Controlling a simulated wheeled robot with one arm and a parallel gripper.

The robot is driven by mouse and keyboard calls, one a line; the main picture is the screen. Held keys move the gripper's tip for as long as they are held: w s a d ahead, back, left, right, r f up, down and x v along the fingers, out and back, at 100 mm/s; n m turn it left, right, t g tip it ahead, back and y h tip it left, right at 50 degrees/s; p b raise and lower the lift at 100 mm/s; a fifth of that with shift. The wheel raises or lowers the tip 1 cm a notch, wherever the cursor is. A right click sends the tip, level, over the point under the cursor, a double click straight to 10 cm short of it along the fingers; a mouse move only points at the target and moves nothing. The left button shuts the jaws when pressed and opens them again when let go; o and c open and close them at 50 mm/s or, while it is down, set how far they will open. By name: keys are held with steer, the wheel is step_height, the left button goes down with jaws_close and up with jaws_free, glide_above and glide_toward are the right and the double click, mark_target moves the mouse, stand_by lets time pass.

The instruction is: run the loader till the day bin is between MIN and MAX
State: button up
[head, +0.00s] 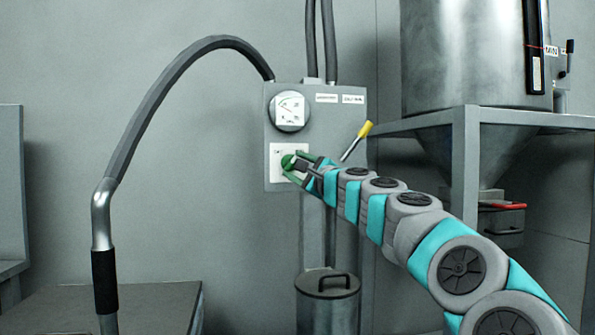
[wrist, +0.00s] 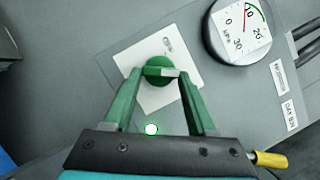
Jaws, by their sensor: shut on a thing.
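The loader's grey control box (head: 316,95) is on the wall in the head view. Its white plate (head: 275,155) carries a round green knob (wrist: 157,66). My gripper (head: 294,163) is at that plate, its green fingers on either side of the knob in the wrist view (wrist: 163,75); it is shut on the knob. A small lit green-white lamp (wrist: 151,129) shows between the fingers. The day bin (head: 462,55) is the steel hopper at right, with a dark vertical sight strip (head: 535,45) and a MIN label (head: 551,51). Its fill level and the MAX mark cannot be made out.
A round gauge (head: 289,110) sits above the plate. A yellow-handled lever (head: 357,140) sticks out beside the box. A red handle (head: 508,205) is under the bin. A lidded metal can (head: 328,285) stands below, and a hose (head: 150,110) arches at left.

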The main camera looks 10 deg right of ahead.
steer(key=shift+a+f+m+t+b, duration=0.1)
steer(key=shift+f+m+t+b, duration=0.2)
steer(key=shift+m, duration=0.4)
steer(key=shift+a+f+m+t+b, duration=0.1)
steer(key=shift+m+b, duration=0.25)
steer(key=shift+m, duration=0.35)
steer(key=shift+d+r+h, duration=0.1)
steer(key=shift+h, duration=0.3)
steer(key=o, duration=1.4)
steer(key=shift+r+m, duration=0.1)
steer(key=shift+m, duration=0.2)
steer(key=shift+c, duration=0.2)
steer(key=shift+s, duration=0.1)
steer(key=b+v, duration=0.1)
steer(key=v, duration=0.6)
steer(key=shift+s, duration=0.25)
steer(key=shift+f, duration=0.25)
